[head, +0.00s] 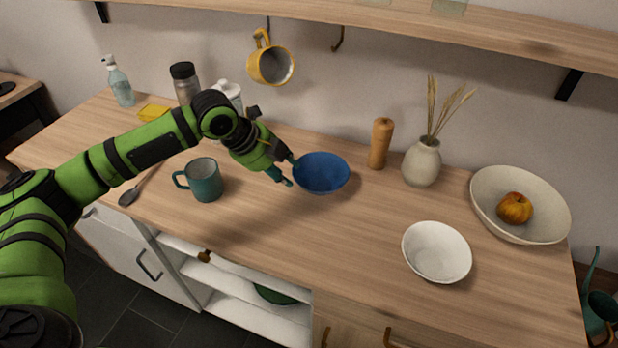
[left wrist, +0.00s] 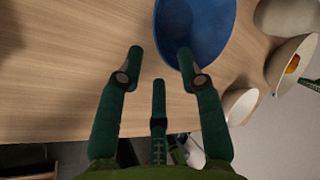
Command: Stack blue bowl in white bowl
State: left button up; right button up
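The blue bowl (head: 322,174) sits upright on the wooden counter near its middle. The white bowl (head: 437,253) stands empty on the counter, to the right and nearer the front edge. My left gripper (head: 287,172) is at the left rim of the blue bowl. In the left wrist view my left gripper (left wrist: 160,52) has its fingers spread apart, with the near edge of the blue bowl (left wrist: 200,30) just beyond and partly behind the right finger. I cannot tell whether a finger touches the bowl. The white bowl also shows in the left wrist view (left wrist: 240,104). My right gripper is not in view.
A teal mug (head: 205,180) stands to the left. The counter between the two bowls is clear.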

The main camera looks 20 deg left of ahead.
aim_at(298, 180)
pick_arm(q)
jog(key=shift+w+d+f, duration=0.1)
jog(key=shift+w+f, duration=0.1)
jog(key=shift+f, duration=0.2)
jog(key=x, duration=0.1)
jog(key=p+x, duration=0.1)
jog(key=x, duration=0.3)
jog(key=shift+s+d+f+p, duration=0.2)
jog(key=shift+d+f+p, duration=0.05)
jog(key=shift+d+p, duration=0.1)
jog(key=shift+w+f, duration=0.1)
jog(key=shift+f, duration=0.2)
jog(key=shift+r, duration=0.1)
grip_shut()
